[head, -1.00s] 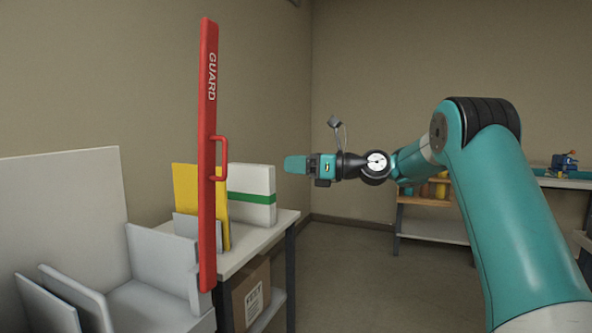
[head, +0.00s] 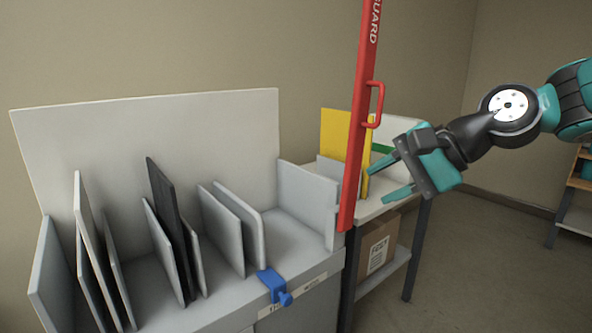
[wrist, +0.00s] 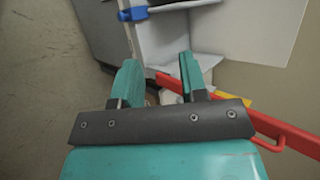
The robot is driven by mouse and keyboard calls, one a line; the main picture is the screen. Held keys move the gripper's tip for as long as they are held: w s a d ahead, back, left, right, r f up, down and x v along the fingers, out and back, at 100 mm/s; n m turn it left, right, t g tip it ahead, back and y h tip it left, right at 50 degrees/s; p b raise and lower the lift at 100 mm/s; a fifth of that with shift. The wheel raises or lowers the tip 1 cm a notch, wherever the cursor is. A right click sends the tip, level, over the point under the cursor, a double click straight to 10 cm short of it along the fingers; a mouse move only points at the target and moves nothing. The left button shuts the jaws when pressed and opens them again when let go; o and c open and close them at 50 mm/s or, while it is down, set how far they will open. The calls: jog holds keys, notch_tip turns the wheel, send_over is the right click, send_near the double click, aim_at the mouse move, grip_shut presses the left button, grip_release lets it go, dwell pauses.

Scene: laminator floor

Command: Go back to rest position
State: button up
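My gripper (head: 383,174) is on the right in the head view, pointing left, with its two teal fingers spread apart and nothing between them. It is just right of the red upright guard bar (head: 357,150), which has a red handle on its right side. In the wrist view my gripper (wrist: 156,78) also shows open and empty. The guard bar (wrist: 275,130) crosses the lower right of that view. From these views I cannot tell exactly how far the fingers are from the bar.
A grey rack (head: 308,236) with upright panels stands at left, with a blue clamp (head: 272,284) on its front edge. A side table (head: 376,212) behind the guard holds yellow and white-green items, with a cardboard box (head: 377,250) below. Open floor (head: 480,265) lies at right.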

jog(key=s+f+n+g+h, duration=0.2)
jog(key=s+f+n+h, duration=0.15)
jog(key=s+n, duration=0.6)
jog(key=s+f+n+g+h, duration=0.2)
jog(key=s+f+n, duration=0.35)
jog(key=s, duration=0.65)
notch_tip(320, 180, up, 14)
jog(key=p, duration=1.3)
jog(key=shift+s+d+f, duration=0.2)
jog(key=shift+d, duration=0.25)
